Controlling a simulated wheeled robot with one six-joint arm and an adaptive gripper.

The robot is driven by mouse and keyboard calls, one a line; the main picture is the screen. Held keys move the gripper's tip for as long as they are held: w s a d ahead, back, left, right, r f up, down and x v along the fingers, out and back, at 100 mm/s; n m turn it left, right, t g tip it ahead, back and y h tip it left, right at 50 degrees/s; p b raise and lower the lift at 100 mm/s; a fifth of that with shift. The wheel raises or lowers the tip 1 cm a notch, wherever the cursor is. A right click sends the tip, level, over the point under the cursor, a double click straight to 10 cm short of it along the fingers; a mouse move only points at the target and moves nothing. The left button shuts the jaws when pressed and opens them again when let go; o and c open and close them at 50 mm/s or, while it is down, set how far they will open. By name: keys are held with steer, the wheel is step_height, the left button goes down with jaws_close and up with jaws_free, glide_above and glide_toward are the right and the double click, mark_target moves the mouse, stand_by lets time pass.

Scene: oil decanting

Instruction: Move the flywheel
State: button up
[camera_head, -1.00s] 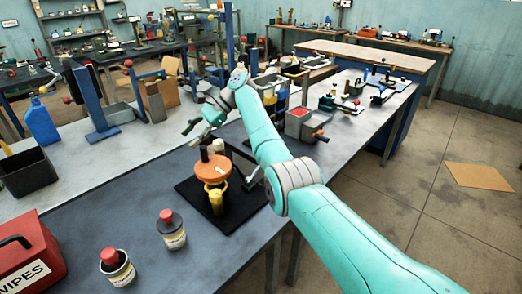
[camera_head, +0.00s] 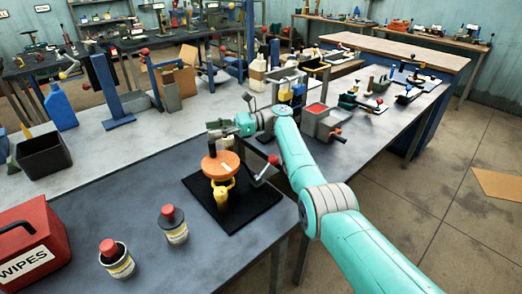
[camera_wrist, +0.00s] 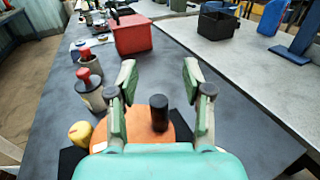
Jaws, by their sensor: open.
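The flywheel looks like an orange disc (camera_head: 221,166) with a dark upright knob (camera_head: 212,149), on a yellow-based device over a black mat (camera_head: 250,213). My gripper (camera_head: 217,130) is just behind and above the disc. In the wrist view my gripper (camera_wrist: 158,75) is open, with its two green-padded fingers apart. The black knob (camera_wrist: 159,112) shows between the fingers in that picture, and the orange disc (camera_wrist: 182,133) lies partly hidden behind the gripper.
Two red-capped bottles (camera_head: 173,226) (camera_head: 117,259) and a red WIPES box (camera_head: 35,245) stand at the front left. A red-knobbed lever (camera_head: 267,167) rises right of the disc. A black bin (camera_head: 43,154) stands at far left. The grey tabletop between them is clear.

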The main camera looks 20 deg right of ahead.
mark_target(226, 154)
steer(key=shift+f, duration=2.85)
steer(key=shift+s+d+m+t, duration=0.1)
steer(key=shift+d+m+t, duration=0.15)
steer(key=shift+m+t, duration=0.7)
steer(key=shift+s+d+m+t+h, duration=0.15)
steer(key=shift+m+t+h, duration=0.15)
steer(key=shift+t, duration=0.4)
steer(key=shift+w+d+m+t+h, duration=0.15)
steer(key=shift+m+t+h, duration=0.15)
steer(key=shift+t, duration=0.35)
steer(key=shift+s+d+m+t+h, duration=0.2)
steer(key=shift+m+t, duration=0.15)
steer(key=shift+t, duration=0.35)
steer(key=m+t+h, duration=0.2)
steer(key=t, duration=0.1)
steer(key=d+m+t+h, duration=0.1)
steer(key=shift+s+m+t, duration=0.3)
steer(key=shift+s, duration=0.1)
steer(key=v, duration=1)
steer(key=shift+s+d, duration=0.2)
steer(key=shift+s, duration=0.15)
